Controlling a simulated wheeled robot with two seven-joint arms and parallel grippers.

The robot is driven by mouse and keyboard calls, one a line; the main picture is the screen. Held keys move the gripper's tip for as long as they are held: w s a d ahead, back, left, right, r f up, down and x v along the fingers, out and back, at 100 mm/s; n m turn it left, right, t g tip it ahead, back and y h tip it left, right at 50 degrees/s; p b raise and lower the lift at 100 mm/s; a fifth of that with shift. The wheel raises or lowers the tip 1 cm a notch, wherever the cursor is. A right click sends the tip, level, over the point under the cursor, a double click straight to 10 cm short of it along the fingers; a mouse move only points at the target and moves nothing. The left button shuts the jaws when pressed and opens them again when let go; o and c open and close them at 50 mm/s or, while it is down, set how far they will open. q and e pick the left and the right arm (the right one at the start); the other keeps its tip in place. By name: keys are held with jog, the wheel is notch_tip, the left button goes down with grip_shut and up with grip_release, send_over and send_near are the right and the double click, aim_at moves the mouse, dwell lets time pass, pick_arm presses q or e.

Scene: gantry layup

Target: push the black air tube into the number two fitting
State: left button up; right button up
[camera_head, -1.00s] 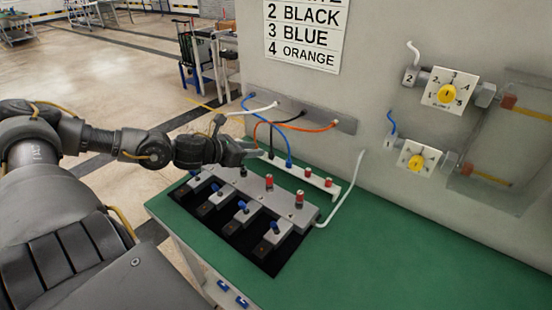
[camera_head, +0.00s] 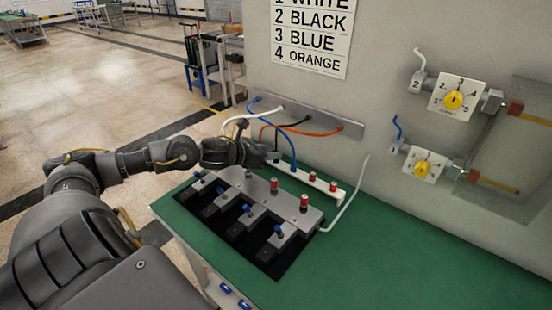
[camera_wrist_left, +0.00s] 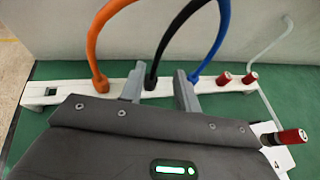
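The black air tube (camera_head: 276,135) hangs from the wall strip down to the white rail (camera_head: 313,182). In the left wrist view the black tube (camera_wrist_left: 170,37) arches down, its lower end at the white rail (camera_wrist_left: 65,92). My left gripper (camera_head: 272,157) is at the rail. In the left wrist view its two fingers (camera_wrist_left: 159,88) are apart, on either side of the black tube's lower end, nearer the left finger. The grey fitting block (camera_head: 258,187) stands on the bench in front of the rail. I cannot make out which fitting is number two; the arm covers part of the block.
The orange tube (camera_wrist_left: 93,45) and blue tube (camera_wrist_left: 222,40) stand close on either side of the gripper. Red-capped posts (camera_wrist_left: 223,78) rise from the rail. A white tube (camera_head: 240,118) arcs behind my arm. The green bench (camera_head: 400,250) is clear at right.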

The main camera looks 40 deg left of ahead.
aim_at(279, 161)
pick_arm(q)
jog(key=shift+w+p, duration=0.4)
jog(key=shift+w, duration=0.1)
jog(key=x, duration=0.1)
jog(key=p+x, duration=0.1)
jog(key=x, duration=0.1)
jog(key=shift+w+a+f, duration=0.1)
jog(key=shift+w+a, duration=0.15)
jog(key=shift+w+d+f, duration=0.1)
jog(key=shift+w+f, duration=0.2)
jog(key=shift+w, duration=0.05)
grip_shut()
